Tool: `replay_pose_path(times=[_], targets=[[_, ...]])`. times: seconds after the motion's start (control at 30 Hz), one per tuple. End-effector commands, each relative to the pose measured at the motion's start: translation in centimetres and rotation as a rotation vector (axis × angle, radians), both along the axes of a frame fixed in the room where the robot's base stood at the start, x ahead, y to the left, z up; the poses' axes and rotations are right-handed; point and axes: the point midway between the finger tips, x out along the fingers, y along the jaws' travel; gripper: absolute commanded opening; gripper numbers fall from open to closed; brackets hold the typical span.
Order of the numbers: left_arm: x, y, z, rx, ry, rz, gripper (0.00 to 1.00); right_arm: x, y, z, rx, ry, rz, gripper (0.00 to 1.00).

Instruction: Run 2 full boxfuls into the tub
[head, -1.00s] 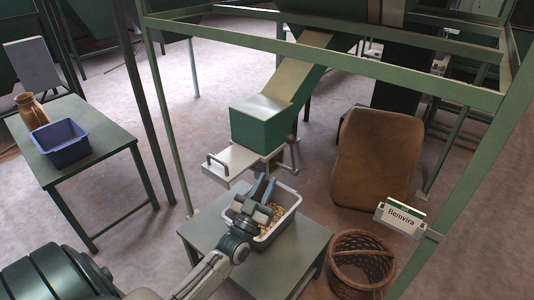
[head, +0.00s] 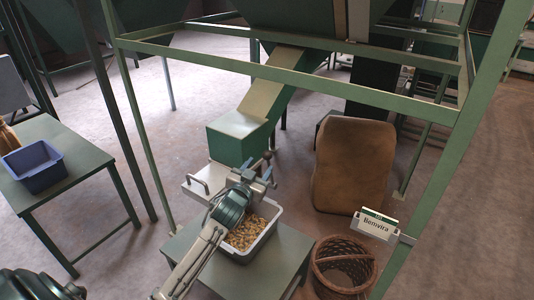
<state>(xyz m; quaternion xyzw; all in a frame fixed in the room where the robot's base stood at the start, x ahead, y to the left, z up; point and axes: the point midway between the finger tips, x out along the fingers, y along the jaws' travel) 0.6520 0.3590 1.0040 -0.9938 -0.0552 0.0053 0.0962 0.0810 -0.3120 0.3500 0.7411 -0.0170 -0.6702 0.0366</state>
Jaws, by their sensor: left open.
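The pale grey tub (head: 264,244) stands on a small green table under the hopper outlet, with light brown nuts (head: 246,232) inside. The green box (head: 232,146) sits at the lower end of the sloping chute (head: 267,95). A pale slide plate with a handle (head: 199,185) sticks out below the box. A dark round knob (head: 267,156) shows beside the box. My left gripper (head: 262,169) is open above the tub's far end, close to the knob and the slide plate. I cannot tell whether it touches either. My right gripper is not in view.
A green frame post (head: 128,120) and crossbar stand around the hopper. A blue bin (head: 35,167) sits on the left table (head: 85,160).

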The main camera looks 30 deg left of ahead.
Motion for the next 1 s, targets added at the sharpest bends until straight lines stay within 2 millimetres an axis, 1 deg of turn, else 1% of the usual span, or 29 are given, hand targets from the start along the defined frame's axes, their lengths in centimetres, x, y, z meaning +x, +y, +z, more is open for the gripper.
replay_pose_path(times=[0.03, 0.1, 0.2, 0.33, 0.5, 0.8, 0.87, 1.0], targets=[[1.1, 0.1, 0.4, -0.004, 0.0, 0.001, 0.5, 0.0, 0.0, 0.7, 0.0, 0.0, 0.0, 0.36], [2.5, 0.3, 0.4, -0.002, 0.001, 0.001, 0.5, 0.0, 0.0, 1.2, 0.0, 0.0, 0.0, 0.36], [4.2, 0.4, 0.4, -0.002, 0.0, 0.0, 0.5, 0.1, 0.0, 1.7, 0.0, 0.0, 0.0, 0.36], [5.9, 0.6, 0.2, -0.002, 0.0, -0.001, 0.5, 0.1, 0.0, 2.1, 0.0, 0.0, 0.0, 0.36], [7.0, 0.7, 0.1, 0.0, -0.001, -0.001, 0.5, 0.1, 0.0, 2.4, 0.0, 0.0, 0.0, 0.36], [7.2, 0.8, 0.0, 0.0, -0.001, -0.001, 0.5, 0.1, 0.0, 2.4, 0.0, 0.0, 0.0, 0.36], [7.2, 0.7, 0.0, 0.0, -0.001, -0.001, 0.4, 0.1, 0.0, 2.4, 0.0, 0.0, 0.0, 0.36], [7.1, 0.7, 0.0, 0.0, -0.001, -0.001, 0.13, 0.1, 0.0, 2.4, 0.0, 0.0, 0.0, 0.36]])
